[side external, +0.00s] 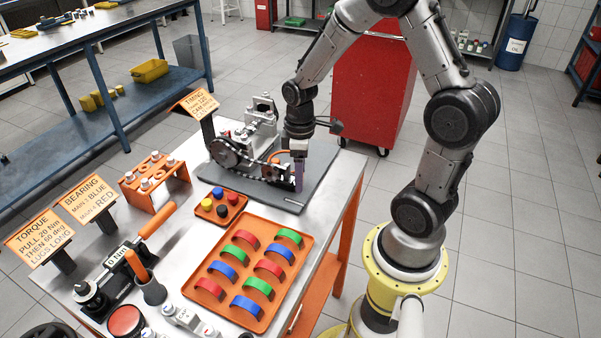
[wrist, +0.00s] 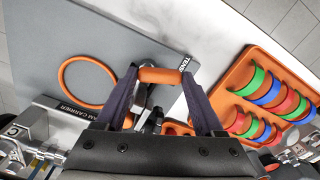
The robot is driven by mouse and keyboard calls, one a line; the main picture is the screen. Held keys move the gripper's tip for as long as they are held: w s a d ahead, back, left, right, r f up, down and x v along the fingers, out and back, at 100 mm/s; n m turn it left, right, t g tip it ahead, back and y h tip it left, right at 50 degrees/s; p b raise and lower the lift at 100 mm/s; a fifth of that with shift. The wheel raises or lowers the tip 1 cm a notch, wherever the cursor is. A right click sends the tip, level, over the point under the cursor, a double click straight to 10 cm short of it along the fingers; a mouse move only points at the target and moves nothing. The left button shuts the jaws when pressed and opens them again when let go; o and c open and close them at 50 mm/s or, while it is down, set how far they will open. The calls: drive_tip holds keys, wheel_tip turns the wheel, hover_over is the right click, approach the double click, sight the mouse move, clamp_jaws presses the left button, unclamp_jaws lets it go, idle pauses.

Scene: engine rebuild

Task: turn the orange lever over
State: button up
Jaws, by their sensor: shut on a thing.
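The orange lever (wrist: 160,75) shows as a short orange bar in the wrist view. It lies crosswise between the two dark fingertips of my gripper (wrist: 160,80), which is shut on its ends. In the side external view my gripper (side external: 298,172) points down at the right end of the engine assembly (side external: 240,150). The lever is hard to make out there behind the fingers. The metal parts below the lever are partly hidden by the gripper body in the wrist view.
An orange ring (wrist: 87,82) lies on the grey mat (wrist: 75,35), left of my gripper. An orange tray (side external: 250,325) of red, green and blue curved shells sits in front of the mat. Near it is a small tray of coloured caps (side external: 221,206). The mat's right part is clear.

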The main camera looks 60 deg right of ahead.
drive_tip(key=shift+w+m, duration=0.25)
drive_tip(key=shift+m, duration=1.15)
drive_tip(key=shift+w+m, duration=0.25)
drive_tip(key=shift+m, duration=1.15)
drive_tip(key=o, duration=1.4)
wheel_tip(320, 180, up, 14)
drive_tip(key=shift+f, duration=0.1)
drive_tip(key=shift+a, duration=0.15)
